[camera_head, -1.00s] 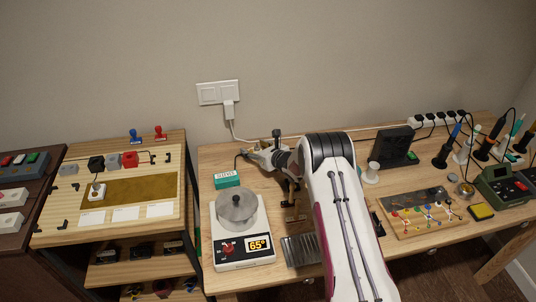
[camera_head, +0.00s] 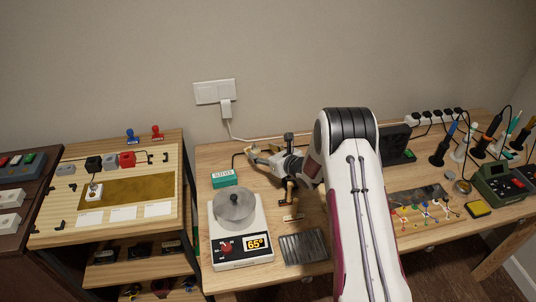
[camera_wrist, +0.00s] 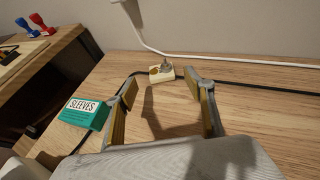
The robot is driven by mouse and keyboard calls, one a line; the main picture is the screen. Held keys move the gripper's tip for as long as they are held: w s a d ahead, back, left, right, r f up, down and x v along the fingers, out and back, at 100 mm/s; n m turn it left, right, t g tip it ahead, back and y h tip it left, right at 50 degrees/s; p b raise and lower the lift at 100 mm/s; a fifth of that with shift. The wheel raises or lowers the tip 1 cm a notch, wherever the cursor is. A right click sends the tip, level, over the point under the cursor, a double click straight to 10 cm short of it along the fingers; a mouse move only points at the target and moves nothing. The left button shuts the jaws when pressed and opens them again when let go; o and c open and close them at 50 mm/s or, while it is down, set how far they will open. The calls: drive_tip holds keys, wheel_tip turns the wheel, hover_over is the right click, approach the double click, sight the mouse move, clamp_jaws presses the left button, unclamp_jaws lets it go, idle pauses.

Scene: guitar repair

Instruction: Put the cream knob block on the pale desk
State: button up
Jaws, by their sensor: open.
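A cream knob block (camera_wrist: 161,73) with a metal knob on top sits on the brown wooden workbench (camera_wrist: 158,124), near the wall. In the wrist view it lies just beyond and between the tips of my gripper (camera_wrist: 163,84), which is open and empty. The block is apart from the fingers. In the head view my gripper (camera_head: 257,152) is low over the back of the workbench, and I cannot clearly make out the block there. The pale desk (camera_head: 58,222) stands at the left, with a brass-coloured mat and several small blocks on it.
A green sleeves box (camera_head: 223,178) is left of my gripper, also in the wrist view (camera_wrist: 85,113). A hot plate with a lidded pot (camera_head: 236,210) stands in front. A white power cord (camera_wrist: 230,58) runs behind the block. A gap separates desk and workbench.

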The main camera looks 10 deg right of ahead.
drive_tip(key=shift+v, duration=1.4)
drive_tip(key=shift+r, duration=0.1)
